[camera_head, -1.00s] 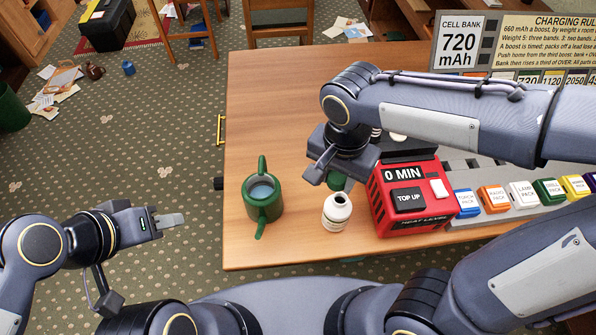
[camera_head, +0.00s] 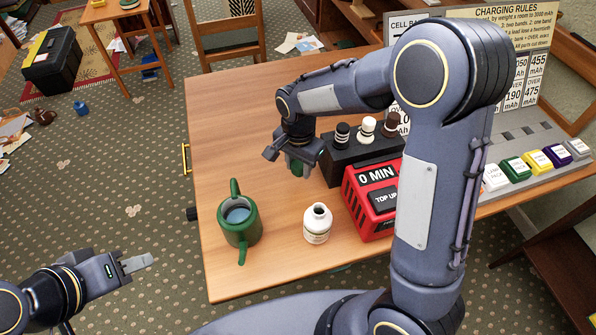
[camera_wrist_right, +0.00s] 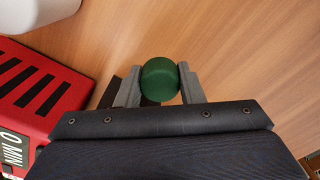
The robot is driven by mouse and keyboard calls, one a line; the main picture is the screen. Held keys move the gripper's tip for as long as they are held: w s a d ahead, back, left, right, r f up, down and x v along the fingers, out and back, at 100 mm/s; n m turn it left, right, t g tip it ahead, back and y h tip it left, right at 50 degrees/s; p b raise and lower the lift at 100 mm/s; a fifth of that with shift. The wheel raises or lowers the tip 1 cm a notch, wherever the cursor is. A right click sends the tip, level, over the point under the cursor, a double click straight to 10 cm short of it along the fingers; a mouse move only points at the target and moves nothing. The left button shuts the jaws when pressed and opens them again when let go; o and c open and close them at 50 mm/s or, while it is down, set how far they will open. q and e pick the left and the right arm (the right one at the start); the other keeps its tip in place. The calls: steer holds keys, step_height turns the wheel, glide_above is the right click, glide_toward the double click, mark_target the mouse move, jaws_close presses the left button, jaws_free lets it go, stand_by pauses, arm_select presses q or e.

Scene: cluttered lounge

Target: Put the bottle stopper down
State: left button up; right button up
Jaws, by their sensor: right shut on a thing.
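The bottle stopper, a rounded green piece (camera_head: 297,169), is held between the fingertips of my right gripper (camera_head: 299,162). In the right wrist view the stopper (camera_wrist_right: 160,79) sits between the two grey fingers (camera_wrist_right: 160,86). The gripper is over the table behind the white bottle, left of the dark rack. Whether the stopper touches the wood cannot be told. The white bottle (camera_head: 317,226) stands upright with its mouth uncovered. My left gripper (camera_head: 138,264) is over the floor, off the table's left edge; its finger gap is not clear.
A red timer box (camera_head: 361,202) stands right of the bottle. The wooden table (camera_head: 237,112) is clear at the back left.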

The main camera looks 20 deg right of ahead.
mark_target(298, 174)
steer(key=shift+w+f, duration=0.25)
steer(key=shift+f, duration=1.6)
steer(key=shift+f+b, duration=0.45)
steer(key=shift+b, duration=0.05)
steer(key=o, duration=1.1)
steer(key=shift+r, duration=0.15)
